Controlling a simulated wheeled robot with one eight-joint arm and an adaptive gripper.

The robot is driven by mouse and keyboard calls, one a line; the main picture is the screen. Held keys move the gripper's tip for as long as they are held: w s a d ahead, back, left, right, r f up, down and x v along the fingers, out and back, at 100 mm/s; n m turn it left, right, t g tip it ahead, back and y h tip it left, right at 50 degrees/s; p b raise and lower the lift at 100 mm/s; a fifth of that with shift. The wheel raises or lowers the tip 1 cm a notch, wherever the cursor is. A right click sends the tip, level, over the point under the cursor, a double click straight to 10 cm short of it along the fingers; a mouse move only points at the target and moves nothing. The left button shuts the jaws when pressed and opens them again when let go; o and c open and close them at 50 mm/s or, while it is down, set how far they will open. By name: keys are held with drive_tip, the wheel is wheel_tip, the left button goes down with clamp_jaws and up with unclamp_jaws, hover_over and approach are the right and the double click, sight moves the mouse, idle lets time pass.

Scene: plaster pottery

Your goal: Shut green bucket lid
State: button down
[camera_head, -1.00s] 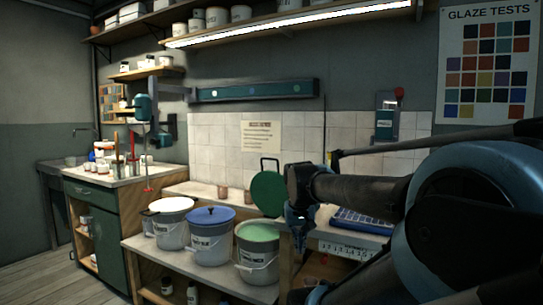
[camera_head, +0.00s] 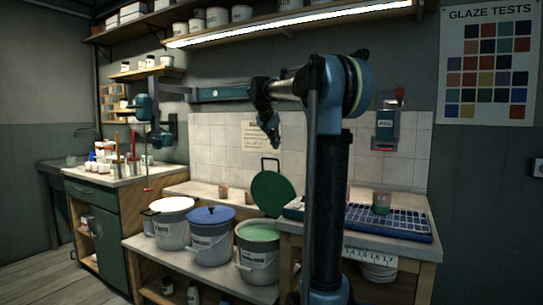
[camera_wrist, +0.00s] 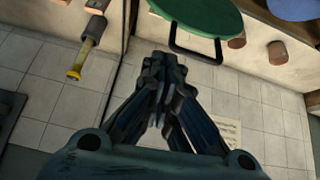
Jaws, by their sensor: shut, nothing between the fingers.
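The green bucket (camera_head: 257,265) stands on the low bench at the right end of the bucket row, with green contents or a green inner surface showing at its open top. Its round green lid (camera_head: 272,194) stands tilted up behind the rim, with a black loop handle at its upper edge. The lid also shows at the top of the wrist view (camera_wrist: 205,14), its black handle (camera_wrist: 195,52) nearest my fingers. My gripper (camera_head: 275,142) is up in the air above the lid, apart from it. Its fingers (camera_wrist: 163,68) are shut and empty.
A blue-lidded bucket (camera_head: 209,240) and a white-lidded bucket (camera_head: 172,222) stand left of the green one. A blue gridded tray (camera_head: 390,222) with a cup (camera_head: 381,203) lies on the higher table at right. A shelf (camera_head: 290,22) runs above my arm.

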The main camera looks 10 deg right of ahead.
drive_tip(key=w+a+r, duration=0.2)
drive_tip(key=w+r, duration=0.1)
drive_tip(key=w, duration=0.3)
drive_tip(key=shift+m+t+h, duration=0.3)
drive_tip(key=shift+m+t, duration=0.1)
drive_tip(key=shift+w+d+f, duration=0.3)
drive_tip(key=shift+w+f, duration=0.25)
drive_tip(key=shift+f, duration=0.9)
drive_tip(key=shift+w+d+f, duration=0.3)
drive_tip(key=shift+w+f, duration=0.2)
drive_tip(key=shift+f, duration=1)
drive_tip(key=shift+w+d+f, duration=0.3)
drive_tip(key=shift+w+f, duration=0.25)
drive_tip(key=shift+f, duration=0.9)
